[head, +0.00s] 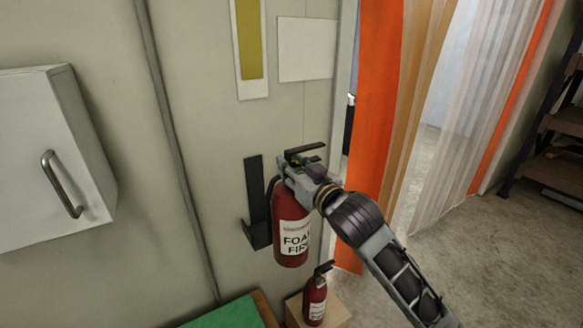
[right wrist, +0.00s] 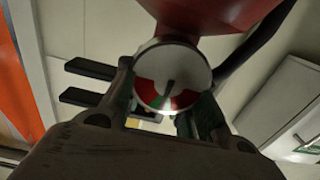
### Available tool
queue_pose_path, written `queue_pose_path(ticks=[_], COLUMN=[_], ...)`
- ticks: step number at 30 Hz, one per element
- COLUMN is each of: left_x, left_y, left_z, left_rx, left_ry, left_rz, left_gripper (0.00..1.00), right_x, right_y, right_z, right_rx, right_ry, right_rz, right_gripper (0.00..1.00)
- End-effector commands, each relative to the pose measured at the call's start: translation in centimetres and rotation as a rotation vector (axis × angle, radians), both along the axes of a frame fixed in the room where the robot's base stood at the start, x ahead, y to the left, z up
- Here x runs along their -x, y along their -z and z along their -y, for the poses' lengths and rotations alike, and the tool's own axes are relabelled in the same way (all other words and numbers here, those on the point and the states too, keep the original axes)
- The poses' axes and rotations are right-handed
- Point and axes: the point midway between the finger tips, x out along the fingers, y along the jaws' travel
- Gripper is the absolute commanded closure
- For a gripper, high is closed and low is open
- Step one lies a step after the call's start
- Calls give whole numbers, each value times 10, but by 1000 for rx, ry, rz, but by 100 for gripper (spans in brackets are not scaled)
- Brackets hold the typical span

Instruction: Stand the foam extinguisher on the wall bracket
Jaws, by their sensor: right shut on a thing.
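The foam extinguisher (head: 291,232) is a red cylinder with a white label reading "FOAM FIRE". It hangs upright in my right gripper (head: 300,172), which is shut on it near its neck and gauge. The black wall bracket (head: 256,205) is fixed to the wall, with a tall back plate and a small shelf at its foot. The extinguisher is just right of the bracket, and its base looks slightly lower than the shelf. I cannot tell the gap between them. The right wrist view shows the extinguisher's red body (right wrist: 215,14) and round gauge (right wrist: 172,78) close up. My left gripper is not in view.
A smaller red extinguisher (head: 315,300) stands on a cardboard-coloured box (head: 335,313) below. A white cabinet (head: 40,150) with a handle is on the left wall. A green-topped surface (head: 225,315) is at the bottom. Orange and clear strip curtains (head: 375,120) hang at right.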

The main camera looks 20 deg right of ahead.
Motion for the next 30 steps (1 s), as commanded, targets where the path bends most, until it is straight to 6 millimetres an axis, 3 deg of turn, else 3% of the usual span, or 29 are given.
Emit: queue_pose_path(ticks=[2,30], left_x=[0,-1], left_y=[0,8], left_z=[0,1], left_rx=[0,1], left_ry=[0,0], left_rz=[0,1], left_gripper=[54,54], right_x=[0,-30], right_y=[-6,17], right_z=[0,-6], right_rx=[-2,-3], right_ry=[-1,0], right_rz=[19,19], right_gripper=[100,100])
